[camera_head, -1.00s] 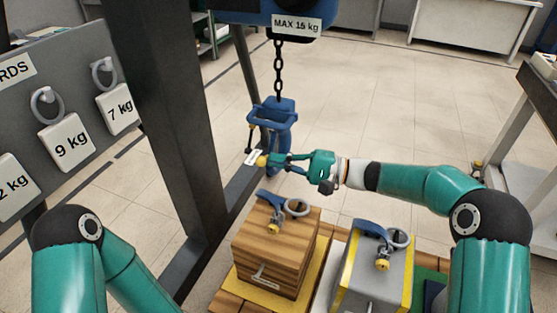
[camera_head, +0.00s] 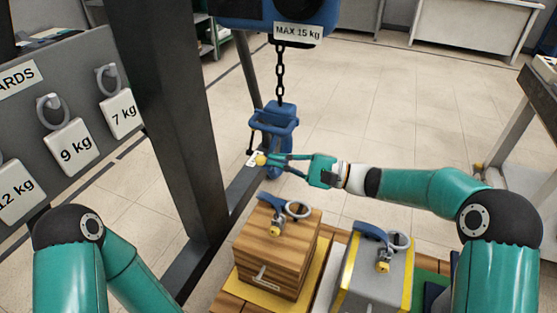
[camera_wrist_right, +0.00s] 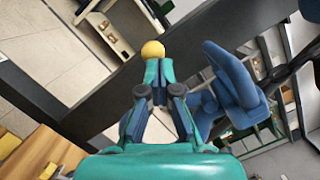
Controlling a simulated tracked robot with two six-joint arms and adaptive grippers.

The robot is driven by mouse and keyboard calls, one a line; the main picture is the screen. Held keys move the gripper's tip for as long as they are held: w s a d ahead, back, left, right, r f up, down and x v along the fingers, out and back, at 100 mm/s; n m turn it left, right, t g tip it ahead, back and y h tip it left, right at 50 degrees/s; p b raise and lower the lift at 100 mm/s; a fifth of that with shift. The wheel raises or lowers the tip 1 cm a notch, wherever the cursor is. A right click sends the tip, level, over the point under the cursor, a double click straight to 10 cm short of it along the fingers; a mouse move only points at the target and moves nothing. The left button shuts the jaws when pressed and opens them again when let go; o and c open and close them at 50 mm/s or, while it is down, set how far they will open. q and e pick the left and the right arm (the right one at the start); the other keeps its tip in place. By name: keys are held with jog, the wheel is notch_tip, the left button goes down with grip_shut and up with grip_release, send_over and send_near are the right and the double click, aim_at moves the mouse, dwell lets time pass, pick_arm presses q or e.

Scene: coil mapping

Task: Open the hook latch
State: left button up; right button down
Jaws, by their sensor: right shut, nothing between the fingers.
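The blue hook (camera_head: 281,112) hangs on a chain beneath the hoist, and a blue loop sticks out at its front. A yellow knob (camera_head: 261,160) is below the loop, at the tips of my right gripper (camera_head: 271,160). In the right wrist view the yellow knob (camera_wrist_right: 153,49) is just beyond the closed fingertips (camera_wrist_right: 153,68). The blue hook (camera_wrist_right: 238,92) is to their right. My right gripper is shut with nothing between its fingers. I cannot tell whether it touches the knob. My left gripper is out of view.
A wooden block (camera_head: 272,255) and a grey block (camera_head: 376,277), each with a ring on top, stand below. A dark post (camera_head: 175,110) rises left of the hook. A board (camera_head: 62,130) with weight labels is at far left. Floor behind the hook is clear.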

notch_tip(320, 180, up, 4)
jog(key=m+t+p, duration=0.1)
jog(key=m+p, duration=0.1)
jog(key=m, duration=0.3)
jog(key=shift+r, duration=0.1)
dwell(0.6)
